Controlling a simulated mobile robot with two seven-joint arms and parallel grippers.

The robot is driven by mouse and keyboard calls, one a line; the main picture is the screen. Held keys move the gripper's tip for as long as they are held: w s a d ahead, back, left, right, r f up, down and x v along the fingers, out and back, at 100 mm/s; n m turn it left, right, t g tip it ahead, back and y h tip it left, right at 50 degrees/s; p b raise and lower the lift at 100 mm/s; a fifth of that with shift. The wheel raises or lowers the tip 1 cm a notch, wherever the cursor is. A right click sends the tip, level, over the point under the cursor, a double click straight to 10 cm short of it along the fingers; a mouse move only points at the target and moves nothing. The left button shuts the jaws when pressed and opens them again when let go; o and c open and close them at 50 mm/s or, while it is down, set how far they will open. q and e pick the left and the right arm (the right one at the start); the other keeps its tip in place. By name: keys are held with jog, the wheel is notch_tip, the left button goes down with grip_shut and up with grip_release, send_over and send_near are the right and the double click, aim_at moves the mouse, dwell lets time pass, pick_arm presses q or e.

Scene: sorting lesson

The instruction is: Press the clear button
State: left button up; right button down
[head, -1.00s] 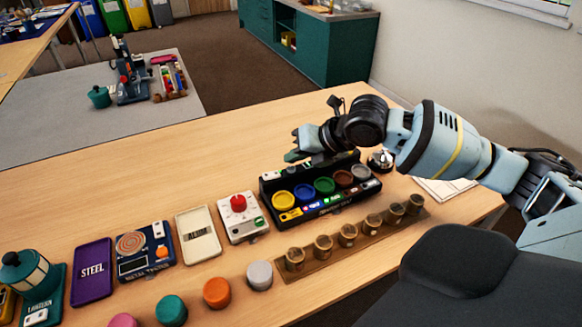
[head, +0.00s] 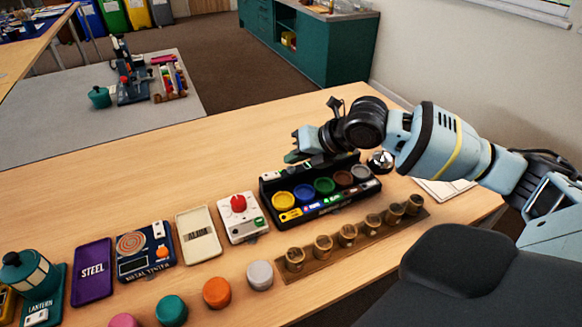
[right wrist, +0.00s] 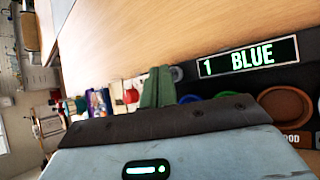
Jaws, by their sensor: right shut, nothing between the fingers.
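A black sorting box (head: 333,210) stands on the table with a row of coloured round cups, yellow, blue, green, brown and grey. My right gripper (head: 292,156) is shut and empty, over the back left part of this box. In the right wrist view its green fingertips (right wrist: 156,86) are together, close to a small grey round button (right wrist: 177,73) beside the display (right wrist: 248,58), which reads "1 BLUE". No "clear" label is legible, so I cannot tell whether that is the clear button. Contact is not visible. My left gripper is not in view.
A white box with a red knob (head: 238,203), an "ALIEN"-like tray (head: 198,234), a metal tester (head: 145,250) and a purple "STEEL" tray (head: 92,272) stand to the left. A wooden strip with several pots (head: 348,236) lies in front. A silver bell (head: 380,161) stands right.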

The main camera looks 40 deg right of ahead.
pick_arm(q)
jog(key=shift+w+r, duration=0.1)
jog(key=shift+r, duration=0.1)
pick_arm(e)
jog(key=shift+f, duration=0.3)
